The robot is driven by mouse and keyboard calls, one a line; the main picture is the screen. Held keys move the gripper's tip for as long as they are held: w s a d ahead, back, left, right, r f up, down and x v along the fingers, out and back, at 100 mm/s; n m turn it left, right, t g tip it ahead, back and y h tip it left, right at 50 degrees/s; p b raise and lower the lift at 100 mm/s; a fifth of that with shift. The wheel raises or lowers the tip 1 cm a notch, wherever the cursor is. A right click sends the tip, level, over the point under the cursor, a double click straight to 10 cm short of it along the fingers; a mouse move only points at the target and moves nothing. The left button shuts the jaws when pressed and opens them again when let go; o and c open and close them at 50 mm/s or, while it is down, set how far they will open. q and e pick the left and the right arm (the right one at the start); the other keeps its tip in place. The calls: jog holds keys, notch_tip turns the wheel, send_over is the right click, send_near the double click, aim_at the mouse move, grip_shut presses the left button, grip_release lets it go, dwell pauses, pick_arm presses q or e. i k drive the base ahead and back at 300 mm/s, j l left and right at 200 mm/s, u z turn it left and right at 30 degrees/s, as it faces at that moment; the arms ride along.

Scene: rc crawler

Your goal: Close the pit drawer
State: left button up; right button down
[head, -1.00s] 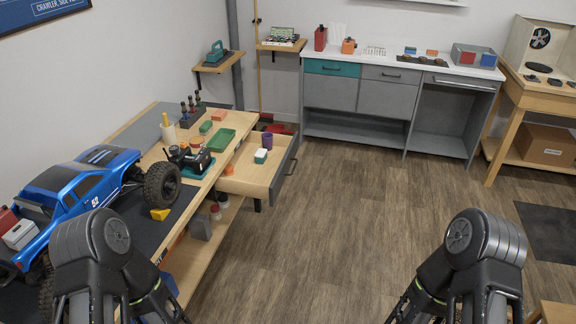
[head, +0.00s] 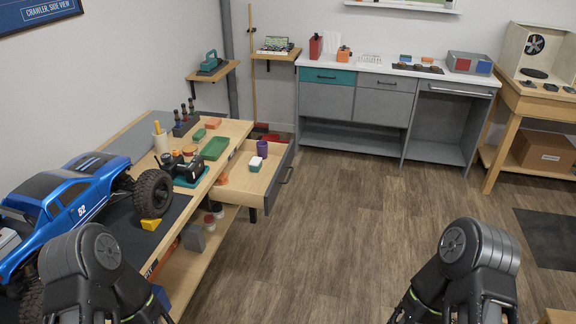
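The pit drawer (head: 240,189) is pulled out from the right side of the wooden workbench (head: 222,134). Its grey front (head: 282,181) carries a dark handle (head: 287,174) facing right. Inside the drawer are a purple cup (head: 262,149), a small white and teal block (head: 255,164) and an orange item (head: 223,179). My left arm shows at the lower left and my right arm at the lower right, both well short of the drawer. The fingertips of both grippers are outside the picture.
A blue crawler truck (head: 62,205) stands on the bench's dark mat, near a yellow wedge (head: 151,224) and a green tray (head: 215,148). A grey cabinet (head: 327,105) stands at the back. The wooden floor (head: 345,225) right of the drawer is clear.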

aim_at(260, 190)
jog(key=i+l+u, duration=0.1)
jog(key=i, duration=0.35)
jog(key=i+l+u, duration=0.1)
jog(key=i, duration=0.35)
jog(key=i+l+u, duration=0.15)
jog(key=i, duration=0.3)
jog(key=i+l+u, duration=0.1)
jog(key=i, duration=0.35)
jog(key=i+l+u, duration=0.1)
jog(key=i+l, duration=0.25)
jog(key=i, duration=0.1)
